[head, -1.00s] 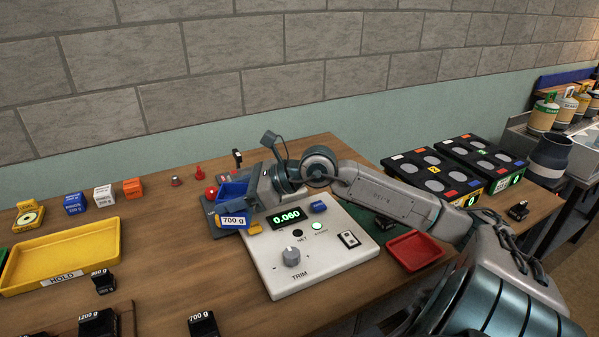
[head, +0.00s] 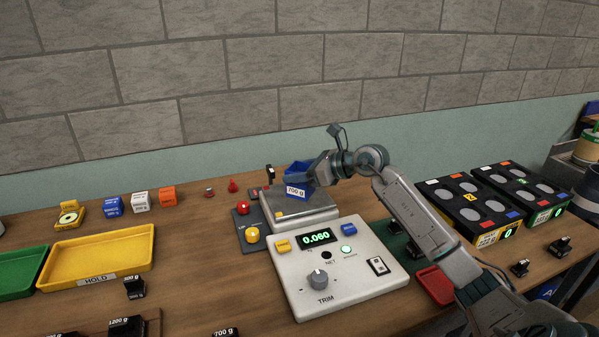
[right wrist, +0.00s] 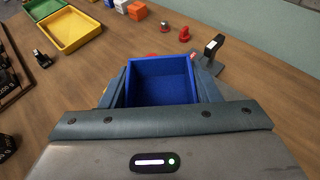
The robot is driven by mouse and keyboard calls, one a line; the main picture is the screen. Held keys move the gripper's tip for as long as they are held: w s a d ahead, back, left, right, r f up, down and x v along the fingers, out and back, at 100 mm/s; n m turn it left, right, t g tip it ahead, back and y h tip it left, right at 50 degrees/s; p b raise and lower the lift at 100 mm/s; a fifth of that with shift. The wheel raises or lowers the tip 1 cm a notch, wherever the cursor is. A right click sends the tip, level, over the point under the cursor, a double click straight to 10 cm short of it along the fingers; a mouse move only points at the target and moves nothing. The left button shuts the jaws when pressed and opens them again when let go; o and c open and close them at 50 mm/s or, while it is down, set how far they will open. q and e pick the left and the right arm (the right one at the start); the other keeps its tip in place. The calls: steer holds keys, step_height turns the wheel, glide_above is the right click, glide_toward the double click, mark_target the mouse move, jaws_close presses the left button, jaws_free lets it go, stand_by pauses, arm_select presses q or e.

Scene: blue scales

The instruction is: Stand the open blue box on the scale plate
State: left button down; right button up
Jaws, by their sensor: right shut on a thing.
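The open blue box (head: 300,167) with a "700 g" label is over the scale plate (head: 322,213) in the head view. My right gripper (head: 312,176) is shut on the box, coming from its right side. In the right wrist view the box (right wrist: 160,82) sits between the two fingers, upright, and its visible inside looks empty. I cannot tell whether its bottom touches the plate. The scale's display (head: 316,238) reads 0.060. My left gripper is not in view.
A dark pad with red and yellow buttons (head: 252,235) lies left of the plate. A small black post (head: 269,173) stands behind it. A yellow tray (head: 98,257) and several small weights are at left. A red tray (head: 436,284) is right of the scale.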

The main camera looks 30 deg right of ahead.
steer(key=shift+w+d+f, duration=0.1)
steer(key=shift+w+d, duration=0.25)
steer(key=shift+w, duration=0.25)
steer(key=shift+w+d+f, duration=0.1)
steer(key=shift+w+d, duration=0.2)
steer(key=shift+w, duration=0.25)
step_height(320, 180, down, 3)
steer(key=shift+r+p, duration=0.15)
steer(key=shift+p, duration=0.9)
steer(key=shift+f, duration=0.3)
steer(key=shift+f, duration=0.1)
steer(key=shift+f+b, duration=0.2)
steer(key=shift+b, duration=0.1)
steer(key=o, duration=1)
steer(key=shift+r, duration=0.1)
steer(key=shift+r, duration=0.1)
